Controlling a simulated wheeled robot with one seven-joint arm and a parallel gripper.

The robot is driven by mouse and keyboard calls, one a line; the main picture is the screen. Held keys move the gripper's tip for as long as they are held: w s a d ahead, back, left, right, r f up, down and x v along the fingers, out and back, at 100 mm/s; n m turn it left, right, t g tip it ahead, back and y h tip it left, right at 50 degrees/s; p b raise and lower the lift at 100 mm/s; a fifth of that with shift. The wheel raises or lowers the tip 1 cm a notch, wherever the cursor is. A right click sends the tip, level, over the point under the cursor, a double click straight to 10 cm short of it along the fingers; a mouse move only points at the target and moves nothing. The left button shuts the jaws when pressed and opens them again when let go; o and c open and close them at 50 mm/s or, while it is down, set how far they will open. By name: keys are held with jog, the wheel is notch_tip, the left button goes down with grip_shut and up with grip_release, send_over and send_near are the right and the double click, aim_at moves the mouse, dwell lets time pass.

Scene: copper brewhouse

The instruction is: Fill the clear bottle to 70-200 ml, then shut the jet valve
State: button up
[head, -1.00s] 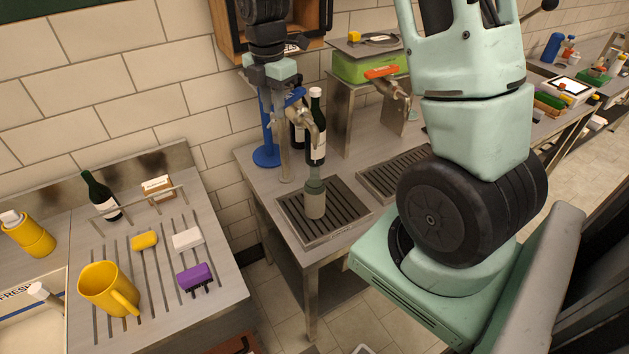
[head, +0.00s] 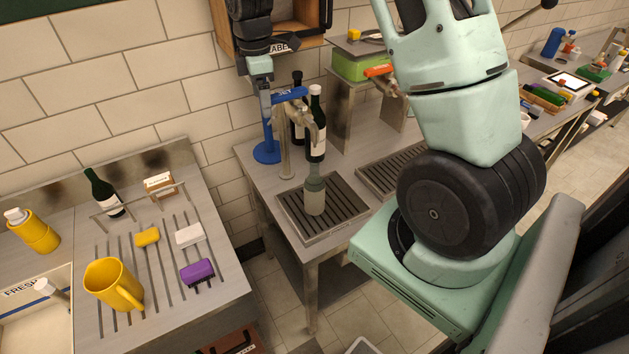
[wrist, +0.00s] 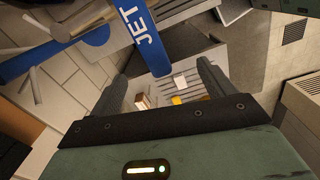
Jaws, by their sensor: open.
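The clear bottle (head: 314,196) stands upright on the slatted drip tray, under the spout of the metal tap (head: 305,124). Its body looks grey-green; I cannot read a liquid level or make out a stream. The blue jet valve handle (head: 289,95), lettered JET, sits on top of the tap and points sideways. It also shows large in the wrist view (wrist: 140,38). My gripper (head: 266,98) is open and empty, just left of the handle in the head view. In the wrist view my two fingers (wrist: 160,85) are spread, with the handle's lettered end beyond them.
Dark bottles (head: 317,125) stand close behind the tap. A second tap with an orange handle (head: 378,71) is to the right. A floor gap separates the counters.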

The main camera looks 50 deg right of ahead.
jog(key=shift+r+p, duration=2.65)
jog(key=shift+r, duration=0.95)
jog(key=shift+f, duration=0.1)
jog(key=shift+r+b, duration=0.4)
notch_tip(320, 180, up, 17)
jog(key=b, duration=0.5)
jog(key=shift+f, duration=0.2)
